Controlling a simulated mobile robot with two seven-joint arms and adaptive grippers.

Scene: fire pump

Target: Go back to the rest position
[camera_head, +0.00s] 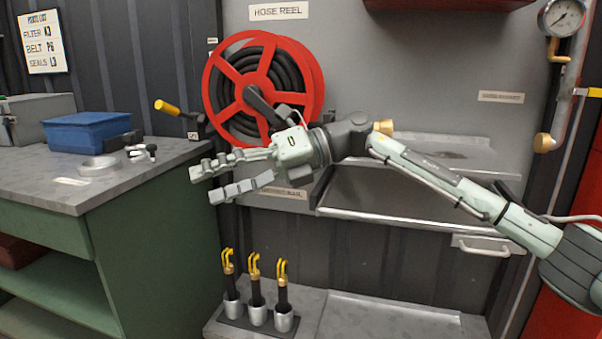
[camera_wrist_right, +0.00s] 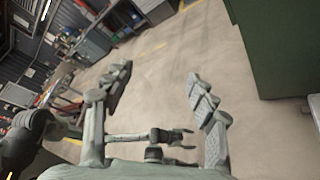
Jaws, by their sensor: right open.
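My right gripper (camera_head: 205,185) is at the middle of the head view, its arm coming in from the right. Its two fingers are spread and nothing is between them. It points left, in front of the wall below the red hose reel (camera_head: 219,79). In the right wrist view the open fingers of this gripper (camera_wrist_right: 158,78) frame bare floor. A small forked gripper (camera_wrist_right: 185,139) at the end of an arm shows lower in that view, apparently my left one, with its fingers apart and empty. The left gripper is not in the head view.
A green workbench (camera_head: 150,225) at the left carries a blue bin (camera_head: 85,131) and a metal ring (camera_head: 99,166). Yellow-tipped tools (camera_head: 254,264) stand in metal cups (camera_head: 257,313) on a low shelf. A metal basin (camera_head: 400,195) lies behind my right arm.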

